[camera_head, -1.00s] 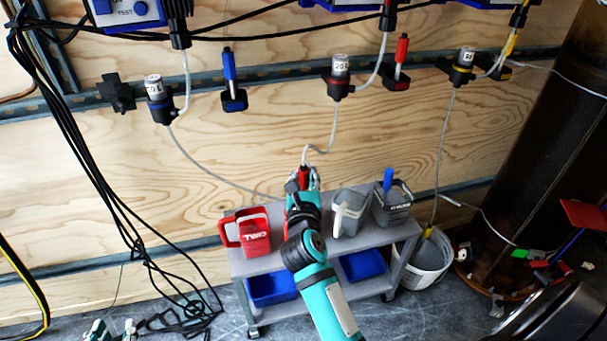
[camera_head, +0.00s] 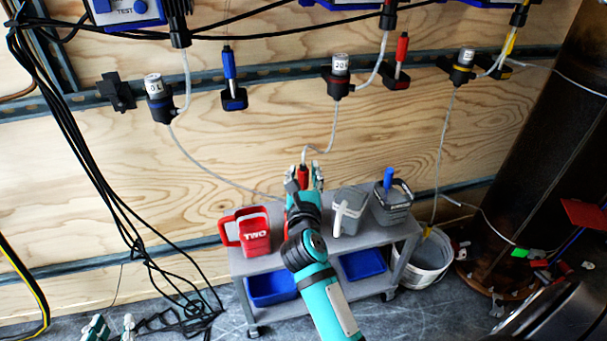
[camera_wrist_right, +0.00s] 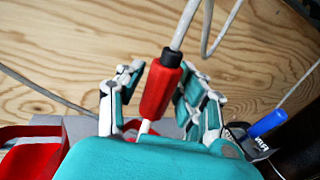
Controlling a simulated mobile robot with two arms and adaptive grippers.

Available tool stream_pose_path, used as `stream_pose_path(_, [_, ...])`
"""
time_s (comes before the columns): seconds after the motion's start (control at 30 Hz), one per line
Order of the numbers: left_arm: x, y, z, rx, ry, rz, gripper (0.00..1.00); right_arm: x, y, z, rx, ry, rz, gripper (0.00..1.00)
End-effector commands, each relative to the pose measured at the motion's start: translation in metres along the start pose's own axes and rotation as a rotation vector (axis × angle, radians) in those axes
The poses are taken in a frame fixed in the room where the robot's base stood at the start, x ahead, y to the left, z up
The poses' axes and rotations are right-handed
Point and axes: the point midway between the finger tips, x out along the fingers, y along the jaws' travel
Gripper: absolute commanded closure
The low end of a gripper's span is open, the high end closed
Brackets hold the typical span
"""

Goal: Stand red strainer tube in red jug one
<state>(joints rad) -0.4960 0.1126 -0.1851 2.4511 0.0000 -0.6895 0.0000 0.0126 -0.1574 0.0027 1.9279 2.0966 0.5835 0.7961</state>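The red strainer tube (camera_head: 303,176) is upright on a pale hose, above the cart's top shelf. In the right wrist view its red grip (camera_wrist_right: 160,88) stands between my spread right fingers, and its white lower end goes out of sight behind my gripper. My right gripper (camera_head: 305,178) is open around it. Red jug one is almost wholly hidden behind my right arm in the head view; whether the tube rests in it cannot be seen. My left gripper (camera_head: 112,327) is open and empty, low at the left edge of the floor.
A red jug marked TWO (camera_head: 254,236) stands left of my right arm. A grey jug (camera_head: 347,214) and another jug (camera_head: 392,204) with a blue tube stand to the right on the grey cart (camera_head: 325,232). A white bucket (camera_head: 430,258) stands beside the cart.

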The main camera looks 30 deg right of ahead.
Motion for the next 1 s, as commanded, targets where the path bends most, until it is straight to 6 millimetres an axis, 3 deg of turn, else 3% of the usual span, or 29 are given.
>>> stream_pose_path(0.17, [0.0, 0.0, 0.002, -0.001, -0.004, 0.001, 0.67, 0.0, 0.0, 0.013, 0.002, -0.004, -0.002, 0.64])
stream_pose_path(0.6, [0.0, 0.0, 0.001, 0.0, -0.002, 0.0, 0.67, -0.003, 0.0, 0.09, 0.002, -0.004, 0.0, 0.64])
stream_pose_path(1.0, [0.0, 0.0, 0.001, 0.0, -0.002, -0.001, 0.67, -0.003, 0.0, 0.1, -0.001, -0.001, 0.0, 0.64])
